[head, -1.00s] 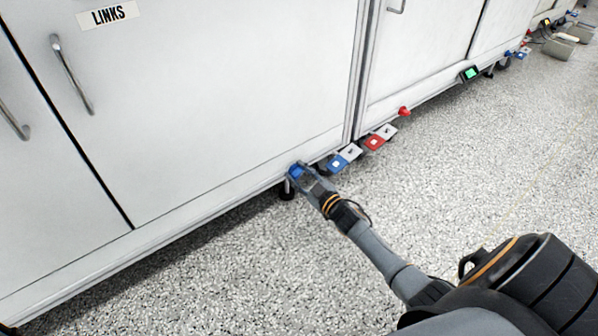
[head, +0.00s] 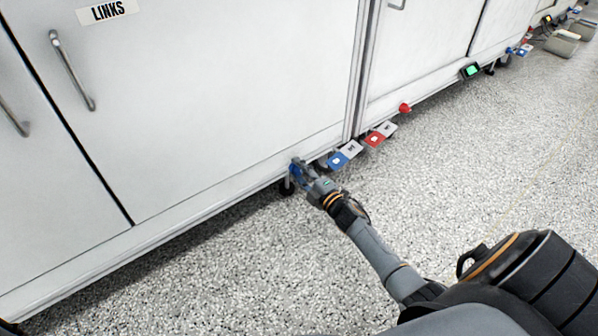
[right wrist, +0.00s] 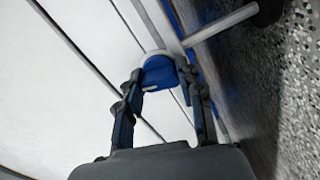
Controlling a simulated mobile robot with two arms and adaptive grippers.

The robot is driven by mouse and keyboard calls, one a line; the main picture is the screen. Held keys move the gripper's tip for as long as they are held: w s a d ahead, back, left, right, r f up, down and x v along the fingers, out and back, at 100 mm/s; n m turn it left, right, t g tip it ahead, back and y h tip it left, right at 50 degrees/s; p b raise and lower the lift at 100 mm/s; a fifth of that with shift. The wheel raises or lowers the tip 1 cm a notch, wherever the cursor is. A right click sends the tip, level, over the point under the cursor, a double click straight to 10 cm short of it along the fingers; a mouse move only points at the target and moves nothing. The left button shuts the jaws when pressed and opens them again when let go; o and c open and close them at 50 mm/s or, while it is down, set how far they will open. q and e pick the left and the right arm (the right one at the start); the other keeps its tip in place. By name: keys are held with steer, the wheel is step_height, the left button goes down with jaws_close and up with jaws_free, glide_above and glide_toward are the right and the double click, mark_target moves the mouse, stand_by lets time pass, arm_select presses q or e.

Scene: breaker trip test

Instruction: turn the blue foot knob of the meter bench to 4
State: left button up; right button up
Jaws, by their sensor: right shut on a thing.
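The blue foot knob (right wrist: 160,74) sits low on the white cabinet front and fills the middle of the right wrist view, with a small pale mark on its face. In the head view the knob (head: 294,171) is mostly covered by my right gripper (head: 299,170). My right gripper, also in the right wrist view (right wrist: 158,88), is shut on the knob with one finger on each side. No dial numbers can be read. My left gripper is not in view.
White cabinets (head: 230,90) run along the left, one labelled LINKS (head: 108,11). The speckled floor (head: 440,170) is clear.

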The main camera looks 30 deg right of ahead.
steer(key=shift+n, duration=0.9)
steer(key=o, duration=1.2)
steer(key=shift+c, duration=0.2)
steer(key=s, duration=1.2)
steer(key=shift+d, duration=0.45)
